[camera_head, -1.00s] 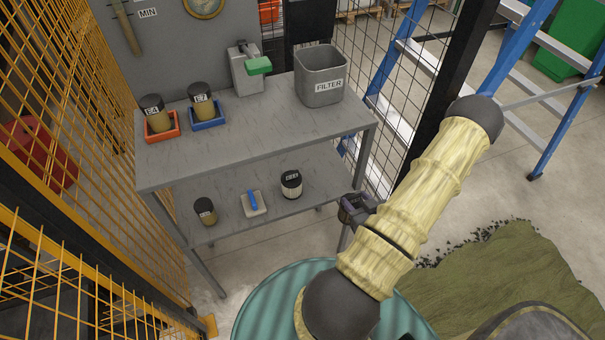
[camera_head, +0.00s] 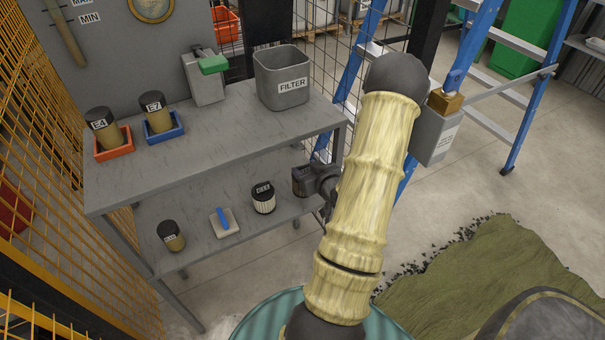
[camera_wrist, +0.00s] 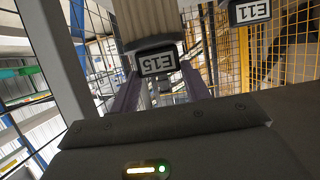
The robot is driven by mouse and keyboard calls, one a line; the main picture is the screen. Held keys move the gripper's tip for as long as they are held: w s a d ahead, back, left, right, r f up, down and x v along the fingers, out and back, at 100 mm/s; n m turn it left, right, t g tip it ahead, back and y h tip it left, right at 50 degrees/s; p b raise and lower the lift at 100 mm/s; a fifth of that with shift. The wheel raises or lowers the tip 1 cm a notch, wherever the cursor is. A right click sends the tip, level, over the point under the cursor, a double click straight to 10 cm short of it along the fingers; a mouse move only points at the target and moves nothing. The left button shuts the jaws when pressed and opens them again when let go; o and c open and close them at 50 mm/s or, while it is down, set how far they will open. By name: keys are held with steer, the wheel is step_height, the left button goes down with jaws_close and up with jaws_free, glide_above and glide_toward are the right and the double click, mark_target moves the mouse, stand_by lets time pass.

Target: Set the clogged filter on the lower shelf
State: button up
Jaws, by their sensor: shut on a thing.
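My gripper (camera_head: 304,181) is at the right end of the lower shelf (camera_head: 205,247), beneath the worktop. In the wrist view, a pleated pale filter with a dark cap labelled E15 (camera_wrist: 155,40) sits between my two fingers, and they are shut on it. In the head view the held filter cannot be made out clearly from my gripper. A pale pleated filter with a dark cap (camera_head: 263,200) stands on the shelf just left of my gripper. A tan filter with a dark cap (camera_head: 172,241) stands at the shelf's left end. A cap labelled E11 (camera_wrist: 250,12) shows at the wrist view's upper right.
A brush with a blue handle (camera_head: 224,221) lies between the shelf's filters. On the worktop (camera_head: 215,145) stand filters E4 (camera_head: 103,127) and E7 (camera_head: 157,114) in trays, and a grey FILTER bin (camera_head: 283,82). The worktop's right leg is close to my arm.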

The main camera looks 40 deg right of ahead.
steer(key=shift+w+d, duration=0.15)
steer(key=shift+w, duration=0.55)
steer(key=shift+w, duration=0.3)
steer(key=shift+w+d+f+b, duration=0.1)
steer(key=shift+w+f+b, duration=0.1)
steer(key=shift+f, duration=0.7)
steer(key=shift+w+d+f+b, duration=0.1)
steer(key=shift+w+f+b, duration=0.1)
steer(key=shift+f, duration=0.65)
steer(key=shift+f, duration=0.15)
steer(key=o, duration=1.3)
